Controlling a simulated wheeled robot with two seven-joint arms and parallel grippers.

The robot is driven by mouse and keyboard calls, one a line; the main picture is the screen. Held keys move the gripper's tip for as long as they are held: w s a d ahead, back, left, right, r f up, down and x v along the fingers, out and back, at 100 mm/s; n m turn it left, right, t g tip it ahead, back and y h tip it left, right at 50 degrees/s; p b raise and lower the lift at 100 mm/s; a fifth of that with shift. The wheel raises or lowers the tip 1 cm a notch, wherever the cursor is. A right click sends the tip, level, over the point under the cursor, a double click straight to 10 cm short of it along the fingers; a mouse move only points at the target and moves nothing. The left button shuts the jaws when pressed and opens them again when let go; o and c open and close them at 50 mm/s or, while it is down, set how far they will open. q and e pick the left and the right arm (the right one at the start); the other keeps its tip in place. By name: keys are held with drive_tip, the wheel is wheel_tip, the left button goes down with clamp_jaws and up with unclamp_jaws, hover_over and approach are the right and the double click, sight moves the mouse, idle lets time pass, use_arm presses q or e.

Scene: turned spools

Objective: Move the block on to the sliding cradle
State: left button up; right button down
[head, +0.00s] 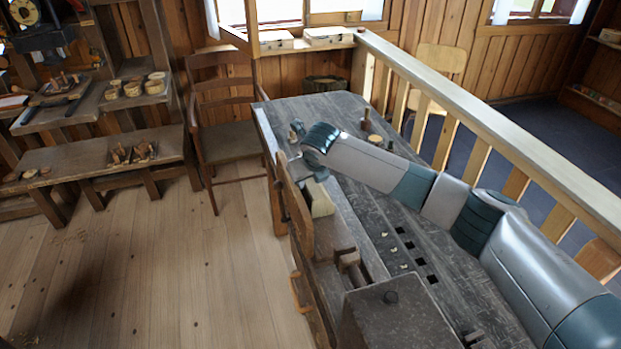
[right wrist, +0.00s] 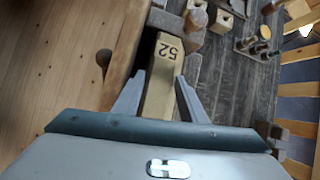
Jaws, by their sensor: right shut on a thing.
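The block (right wrist: 158,92) is pale wood with the number 52 on its face. In the right wrist view it stands between the two grey fingers of my right gripper (right wrist: 161,77), which is shut on it. In the head view the pale block (head: 321,203) shows below my right gripper (head: 315,176), at the left edge of the workbench, partly hidden. I cannot single out the sliding cradle for certain; dark wooden bench fittings (head: 346,258) lie just nearer than the block. My left gripper is not in view.
The grey workbench (head: 400,225) has a row of square holes. Small turned pieces (head: 375,140) stand at its back. A dark box (head: 395,318) sits at the near end. A wooden railing (head: 480,125) runs along the right. A chair (head: 225,135) stands behind at left.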

drive_tip(key=shift+s+f+p, duration=0.1)
drive_tip(key=shift+f+p, duration=0.1)
drive_tip(key=shift+p, duration=0.15)
idle(0.5)
drive_tip(key=c, duration=1)
unclamp_jaws()
drive_tip(key=shift+d, duration=0.1)
